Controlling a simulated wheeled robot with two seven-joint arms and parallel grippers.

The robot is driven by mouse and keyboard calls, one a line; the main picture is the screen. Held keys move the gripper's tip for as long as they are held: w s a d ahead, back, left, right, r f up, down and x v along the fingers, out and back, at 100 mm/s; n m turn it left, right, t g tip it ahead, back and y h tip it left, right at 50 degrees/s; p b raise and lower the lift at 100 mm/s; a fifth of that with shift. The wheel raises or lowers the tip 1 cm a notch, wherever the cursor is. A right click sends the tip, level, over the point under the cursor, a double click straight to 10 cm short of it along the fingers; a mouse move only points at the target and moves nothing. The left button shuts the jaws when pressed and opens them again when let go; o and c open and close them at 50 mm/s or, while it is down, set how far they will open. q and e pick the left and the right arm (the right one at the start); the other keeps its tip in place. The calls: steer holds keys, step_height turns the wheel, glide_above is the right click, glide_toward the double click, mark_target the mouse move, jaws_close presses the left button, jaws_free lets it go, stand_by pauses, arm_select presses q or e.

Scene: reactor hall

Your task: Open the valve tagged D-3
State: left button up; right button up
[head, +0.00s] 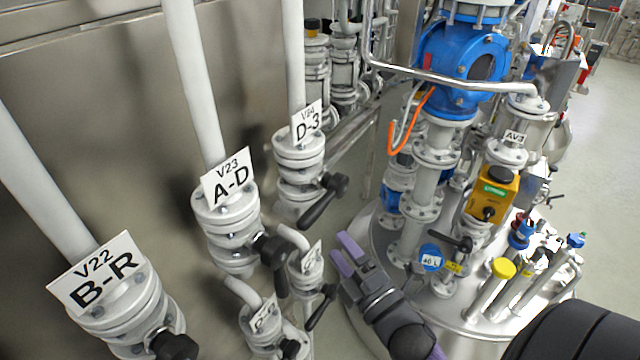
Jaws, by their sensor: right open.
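The valve tagged D-3 (299,175) is a grey flanged valve on a white vertical pipe, left of the picture's middle. Its white tag (307,123) reads V24 D-3. Its black lever handle (323,203) points down and to the left from the hub on the valve's right side. My right gripper (346,256) comes in from the lower right with purple fingers. It is open and empty, below and a little right of the handle, apart from it. My left gripper is not in view.
Valve A-D (228,225) and valve B-R (125,305) stand to the left, each with a black handle. Smaller tagged valves (305,270) sit just left of my gripper. A steel vessel lid (370,250) crowded with pipes, a blue valve (465,65) and a yellow box (492,193) fills the right.

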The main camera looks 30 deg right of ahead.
mark_target(316, 219)
steer(key=w, duration=0.1)
steer(key=w+r+p, duration=0.1)
steer(key=w, duration=0.1)
steer(key=shift+w, duration=0.3)
steer(key=w, duration=0.4)
steer(key=shift+w+r+p, duration=0.15)
steer(key=shift+w+p, duration=0.15)
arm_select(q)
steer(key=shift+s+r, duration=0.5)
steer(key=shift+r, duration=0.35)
arm_select(e)
steer(key=shift+w, duration=0.25)
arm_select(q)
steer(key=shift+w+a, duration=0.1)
arm_select(e)
jaws_close()
